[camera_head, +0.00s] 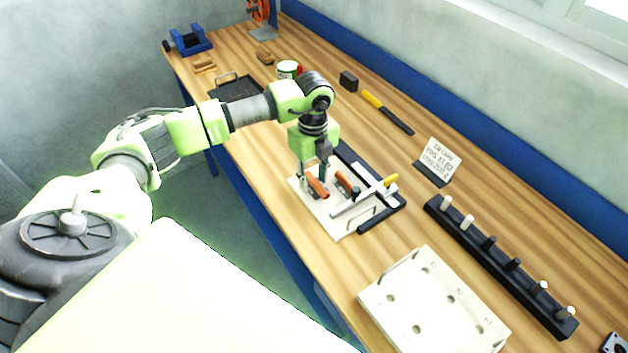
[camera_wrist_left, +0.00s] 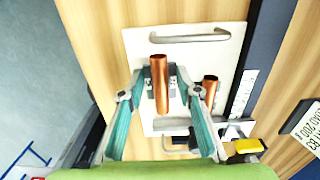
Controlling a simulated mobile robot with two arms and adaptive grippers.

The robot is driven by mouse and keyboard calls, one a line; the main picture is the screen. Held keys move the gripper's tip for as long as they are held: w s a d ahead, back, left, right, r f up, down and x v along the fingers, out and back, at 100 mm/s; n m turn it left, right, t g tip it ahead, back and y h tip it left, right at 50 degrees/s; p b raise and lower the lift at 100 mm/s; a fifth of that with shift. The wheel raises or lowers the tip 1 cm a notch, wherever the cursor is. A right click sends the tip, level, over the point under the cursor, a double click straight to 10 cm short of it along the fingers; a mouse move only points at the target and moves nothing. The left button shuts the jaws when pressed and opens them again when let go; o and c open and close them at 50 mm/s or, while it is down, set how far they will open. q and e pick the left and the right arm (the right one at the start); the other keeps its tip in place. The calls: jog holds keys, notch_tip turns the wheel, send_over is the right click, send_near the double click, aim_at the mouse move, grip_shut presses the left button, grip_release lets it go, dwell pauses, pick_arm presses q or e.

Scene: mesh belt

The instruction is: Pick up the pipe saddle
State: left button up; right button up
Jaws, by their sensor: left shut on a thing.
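The pipe saddle appears to be the copper tube-shaped piece (camera_head: 318,186) at the left end of a white board (camera_head: 341,228). It also shows in the left wrist view (camera_wrist_left: 160,88). My left gripper (camera_head: 319,174) points down over the board. In the left wrist view its fingers (camera_wrist_left: 161,82) close in on both sides of this copper piece, and it is shut on it. I cannot tell whether the piece touches the board. A second, similar copper piece (camera_head: 345,182) stands beside it, outside the fingers. My right gripper is not in view.
Nearby are a sign card (camera_head: 438,161), a black peg rail (camera_head: 497,260) and a white plate with holes (camera_head: 420,327). A yellow-black tool (camera_head: 388,112) lies farther back.

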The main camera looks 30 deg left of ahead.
pick_arm(q)
notch_tip(320, 180, up, 2)
jog(key=shift+w+r+b, duration=0.1)
jog(key=shift+r+b, duration=0.05)
jog(key=shift+b, duration=0.15)
jog(key=s+a+r+b, duration=0.2)
jog(key=s+r, duration=0.1)
jog(key=r, duration=0.2)
jog(key=shift+s+a, duration=0.25)
jog(key=shift+a, duration=0.1)
jog(key=s+a+r+b, duration=0.1)
jog(key=s, duration=0.1)
jog(key=s+a+r+b, duration=0.1)
jog(key=s+a+r, duration=0.1)
jog(key=s+a+r+b, duration=0.1)
jog(key=s+a, duration=0.1)
jog(key=s, duration=0.1)
jog(key=shift+r+b, duration=0.15)
jog(key=shift+b, duration=0.2)
grip_shut()
jog(key=shift+s+a+r, duration=0.25)
jog(key=shift+s+r, duration=0.15)
jog(key=shift+s, duration=0.15)
